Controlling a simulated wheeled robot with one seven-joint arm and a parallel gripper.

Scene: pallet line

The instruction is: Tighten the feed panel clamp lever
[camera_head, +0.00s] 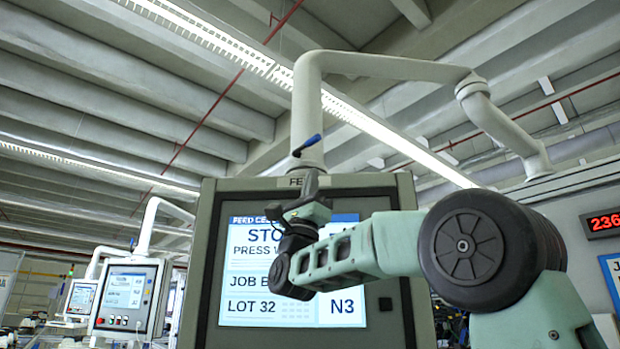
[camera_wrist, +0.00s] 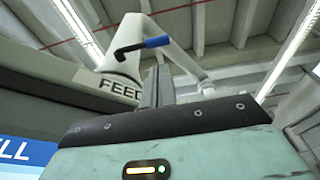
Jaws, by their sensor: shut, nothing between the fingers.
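The clamp lever (camera_head: 308,145) has a blue grip and a black shank. It sits at the foot of the pale support arm, above the top edge of the feed panel (camera_head: 205,262). In the wrist view the lever (camera_wrist: 146,46) points to the right, with its black end at the left on the pale neck above the FEED label. My gripper (camera_head: 311,175) is in front of the panel's top edge, just below the lever. In the wrist view my gripper (camera_wrist: 158,72) is shut and empty, with its fingers pointing up just below the blue grip. I cannot tell whether they touch it.
The pale support arm (camera_head: 385,66) bends over the panel to the right. The panel's lit screen (camera_head: 250,265) is partly hidden by my arm. Other panels (camera_head: 127,290) stand at the left behind. A red number display (camera_head: 604,222) hangs at the right.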

